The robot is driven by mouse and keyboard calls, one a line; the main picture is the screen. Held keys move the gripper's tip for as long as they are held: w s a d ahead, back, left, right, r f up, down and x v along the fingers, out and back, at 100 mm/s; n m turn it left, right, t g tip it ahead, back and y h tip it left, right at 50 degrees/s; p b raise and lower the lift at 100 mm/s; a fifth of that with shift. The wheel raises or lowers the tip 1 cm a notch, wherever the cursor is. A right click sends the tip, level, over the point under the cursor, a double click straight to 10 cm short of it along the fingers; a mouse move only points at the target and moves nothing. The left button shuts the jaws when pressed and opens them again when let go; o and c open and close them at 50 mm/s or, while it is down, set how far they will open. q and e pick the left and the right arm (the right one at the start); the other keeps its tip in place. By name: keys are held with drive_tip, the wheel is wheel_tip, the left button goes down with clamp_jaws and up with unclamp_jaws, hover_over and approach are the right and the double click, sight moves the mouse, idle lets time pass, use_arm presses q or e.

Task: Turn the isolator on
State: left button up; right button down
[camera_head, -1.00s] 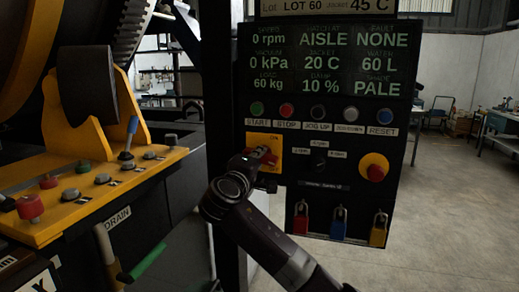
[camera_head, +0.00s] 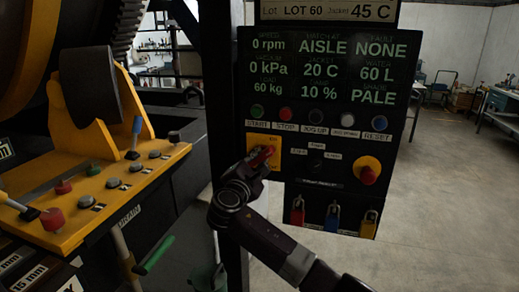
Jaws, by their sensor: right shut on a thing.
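The isolator is a yellow square plate (camera_head: 255,141) with a red handle (camera_head: 264,155), at the left of the dark control panel, below the START and STOP buttons. The red handle looks slanted, its upper end to the right. My right gripper (camera_head: 260,161) comes up from below and is shut on the red handle. The gripper covers the lower left of the plate and part of the handle, so its exact angle is hard to tell. The label on the plate is too small to read. My left gripper is not in view.
Beside the isolator are a black selector (camera_head: 317,163) and a red emergency button (camera_head: 368,175) on yellow. Several padlocks hang below, including a blue one (camera_head: 332,217). A yellow console (camera_head: 130,190) with buttons and levers stands at left. Open floor (camera_head: 440,210) lies right.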

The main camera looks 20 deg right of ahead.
drive_tip(key=shift+n+p, duration=0.65)
drive_tip(key=shift+n, duration=0.15)
drive_tip(key=c, duration=1.8)
unclamp_jaws()
drive_tip(key=v, duration=1.2)
